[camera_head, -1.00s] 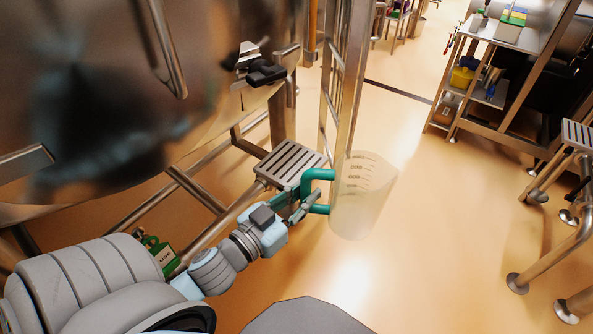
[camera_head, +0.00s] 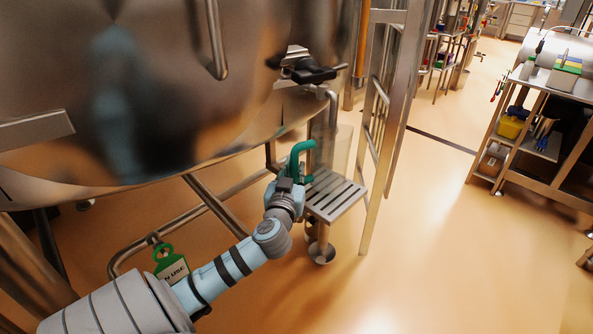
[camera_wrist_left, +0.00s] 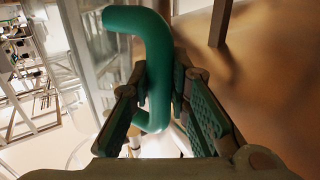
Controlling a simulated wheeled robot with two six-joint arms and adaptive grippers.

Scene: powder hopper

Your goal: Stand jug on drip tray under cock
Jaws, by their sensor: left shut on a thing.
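The jug (camera_head: 341,150) is clear and pale, with a green handle (camera_head: 301,152), and looks upright. My left gripper (camera_head: 290,184) is shut on that handle, which also shows between the fingers in the left wrist view (camera_wrist_left: 152,45). The slatted metal drip tray (camera_head: 335,196) is just right of the gripper. The jug overlaps the tray's far edge in the picture; I cannot tell whether its base touches the slats. The cock (camera_head: 312,72), with a black handle, sits on the vessel above. Its outlet is not clear. My right gripper is out of view.
The large steel vessel (camera_head: 130,100) fills the upper left. A steel ladder-like frame (camera_head: 388,110) stands close right of the tray. The floor at right is clear up to a trolley (camera_head: 545,125).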

